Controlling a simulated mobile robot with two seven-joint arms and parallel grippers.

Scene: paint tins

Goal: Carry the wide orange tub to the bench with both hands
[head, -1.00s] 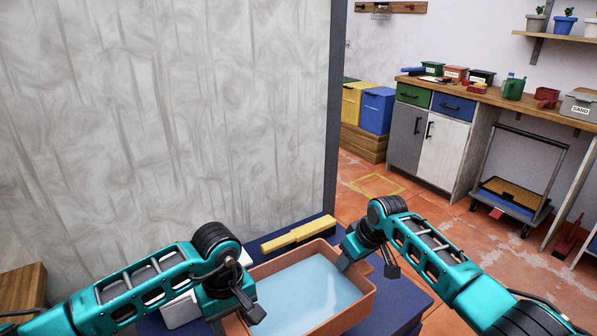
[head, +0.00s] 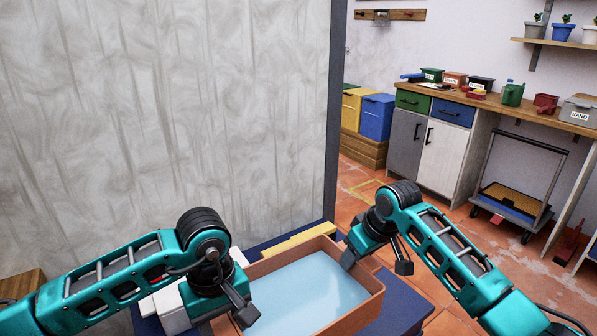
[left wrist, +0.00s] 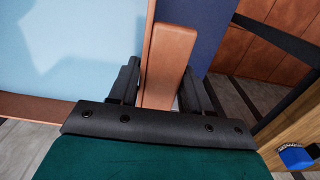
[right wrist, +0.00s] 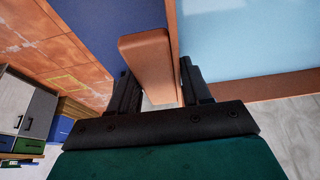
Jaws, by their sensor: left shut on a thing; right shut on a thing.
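The wide orange tub (head: 352,317) is filled with pale blue liquid and is held level over a dark blue surface (head: 408,306). My left gripper (head: 238,305) is shut on the tub's left handle; in the left wrist view its fingers sit on either side of the handle (left wrist: 168,60). My right gripper (head: 376,262) is shut on the right handle, which also shows between the fingers in the right wrist view (right wrist: 148,65). The bench (head: 485,99) with a wooden top stands at the far right. The tub's near left corner is partly hidden by my left gripper.
A yellow tool (head: 292,241) lies behind the tub, partly hidden. A large grey panel (head: 170,110) blocks the left. A trolley (head: 510,205) stands under the bench top. Bins and pots stand on the bench, including a sand box (head: 580,110). Tiled floor (head: 450,240) lies open before the bench.

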